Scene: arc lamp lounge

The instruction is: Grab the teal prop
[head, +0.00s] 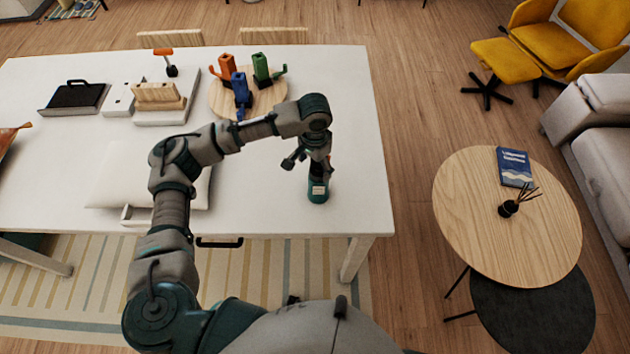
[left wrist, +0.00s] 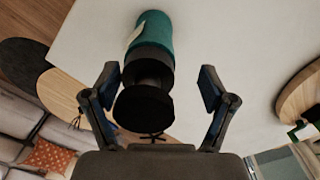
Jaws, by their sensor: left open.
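The teal prop (head: 318,193) stands upright near the front right of the white table, with a teal body and a pale label. In the left wrist view the prop (left wrist: 155,38) shows its teal body and a black stepped top, whose end faces the camera. My left gripper (head: 308,163) is over the prop's top in the head view. In the left wrist view my left gripper (left wrist: 158,82) is open, with one finger on each side of the black top and visible gaps. The gripper partly hides the prop's top in the head view. My right gripper is not in view.
On the white table (head: 352,120) a round wooden board (head: 275,112) holds orange, blue and green items behind my gripper. A pale cushion (head: 118,180) lies left. A round wooden side table (head: 465,215) stands right, across a floor gap. The tabletop around the prop is clear.

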